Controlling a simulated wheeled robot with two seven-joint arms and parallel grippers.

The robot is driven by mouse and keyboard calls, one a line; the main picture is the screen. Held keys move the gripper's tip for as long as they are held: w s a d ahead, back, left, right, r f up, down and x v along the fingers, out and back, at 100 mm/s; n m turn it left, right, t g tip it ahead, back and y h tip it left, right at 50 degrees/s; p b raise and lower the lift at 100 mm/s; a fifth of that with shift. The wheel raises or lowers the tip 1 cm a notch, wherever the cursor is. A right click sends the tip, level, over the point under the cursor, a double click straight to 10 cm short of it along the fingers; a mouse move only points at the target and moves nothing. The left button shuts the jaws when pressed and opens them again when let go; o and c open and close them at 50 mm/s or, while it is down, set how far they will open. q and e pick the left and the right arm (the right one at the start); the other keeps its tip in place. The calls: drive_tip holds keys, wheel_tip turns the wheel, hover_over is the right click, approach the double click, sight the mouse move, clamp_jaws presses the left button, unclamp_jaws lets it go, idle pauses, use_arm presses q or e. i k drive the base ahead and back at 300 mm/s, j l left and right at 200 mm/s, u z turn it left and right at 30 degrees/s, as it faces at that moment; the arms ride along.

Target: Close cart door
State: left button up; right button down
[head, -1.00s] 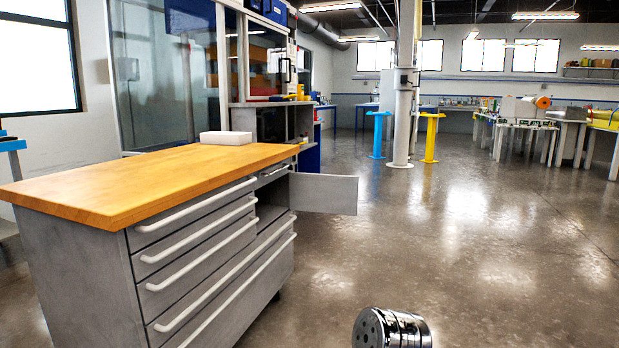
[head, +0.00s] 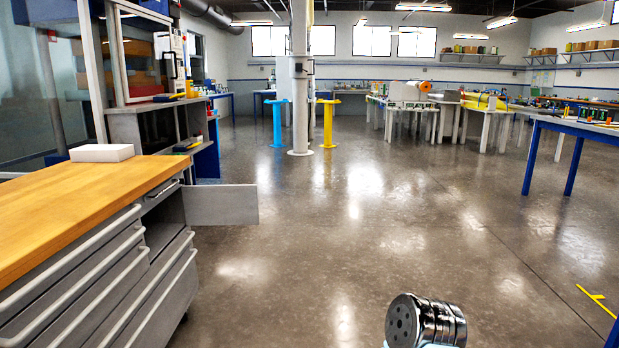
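The grey tool cart (head: 150,285) with a wooden top stands at the left of the head view, partly cut off by the left edge. Its grey door (head: 222,205) stands open, sticking out to the right from the cart's far end. The open compartment (head: 163,222) shows dark beside it. A shiny metal part of my own arm (head: 428,322) shows at the bottom, well apart from the door. Neither gripper's fingers are in view.
A white block (head: 101,153) lies on the wooden top (head: 90,200). The floor (head: 350,240) right of the cart is clear. A blue-legged table (head: 575,130) stands at the right. A white column (head: 300,90) with blue and yellow posts is farther back.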

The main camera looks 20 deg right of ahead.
sight(214, 204)
drive_tip(key=i+l+z, duration=0.15)
drive_tip(key=i+z, duration=0.5)
drive_tip(key=i, duration=1.3)
drive_tip(key=i+u, duration=0.25)
drive_tip(key=i, duration=0.2)
drive_tip(key=i+l+u, duration=0.3)
drive_tip(key=i+j, duration=0.1)
drive_tip(key=i, duration=0.05)
